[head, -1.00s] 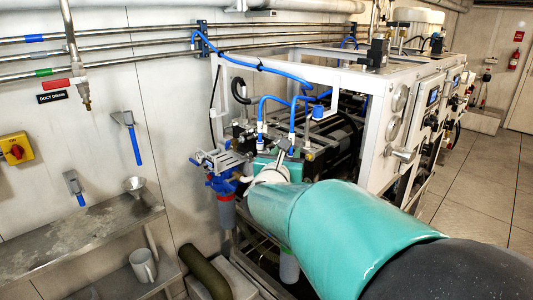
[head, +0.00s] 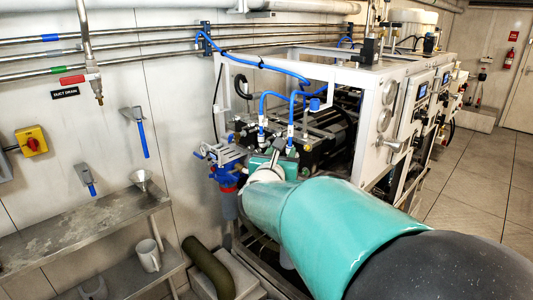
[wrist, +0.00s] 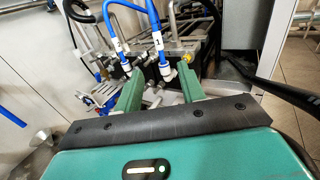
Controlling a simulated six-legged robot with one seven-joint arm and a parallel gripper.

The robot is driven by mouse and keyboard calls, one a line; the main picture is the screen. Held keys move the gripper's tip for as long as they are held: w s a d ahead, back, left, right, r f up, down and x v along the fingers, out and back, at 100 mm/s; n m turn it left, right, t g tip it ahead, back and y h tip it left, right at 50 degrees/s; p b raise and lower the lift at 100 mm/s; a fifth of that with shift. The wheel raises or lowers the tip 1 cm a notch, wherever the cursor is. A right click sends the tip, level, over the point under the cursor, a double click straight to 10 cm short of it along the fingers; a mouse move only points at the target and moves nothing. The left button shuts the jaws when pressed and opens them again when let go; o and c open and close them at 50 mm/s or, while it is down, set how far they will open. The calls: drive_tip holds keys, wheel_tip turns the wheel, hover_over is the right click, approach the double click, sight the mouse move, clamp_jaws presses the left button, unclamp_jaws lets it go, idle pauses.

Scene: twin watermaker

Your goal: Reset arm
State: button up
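My gripper (wrist: 158,92) shows in the wrist view with its two green fingers spread apart and nothing held between them. Beyond the fingers are two blue hoses (wrist: 125,25) with white labelled fittings, part of the watermaker (wrist: 200,40). In the head view my teal arm reaches from the lower right toward the front of the watermaker's white frame (head: 372,95). The fingers are mostly hidden there behind the arm's own links. A blue filter housing (head: 229,200) hangs just left of the arm's end. I cannot tell whether the arm touches anything.
Left of the arm, a metal shelf (head: 70,235) holds a funnel (head: 143,180), with a mug (head: 147,255) on the level below. Open tiled floor (head: 480,180) lies to the right.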

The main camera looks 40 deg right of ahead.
drive_tip(key=w+a+f+n+t+y, duration=0.1)
drive_tip(key=a+f+n+t+y, duration=0.1)
drive_tip(key=a+n+y, duration=0.8)
drive_tip(key=w+a+f+n+t+y, duration=0.15)
drive_tip(key=a+n+y, duration=0.25)
drive_tip(key=a+n, duration=1.25)
drive_tip(key=s+a+f+n+g, duration=0.3)
drive_tip(key=s+n, duration=0.5)
drive_tip(key=n, duration=0.2)
drive_tip(key=s+a+f+n+g+y, duration=0.1)
drive_tip(key=s+a+f+n+g, duration=0.3)
drive_tip(key=s+n, duration=0.4)
drive_tip(key=n, duration=0.3)
drive_tip(key=shift+f, duration=0.3)
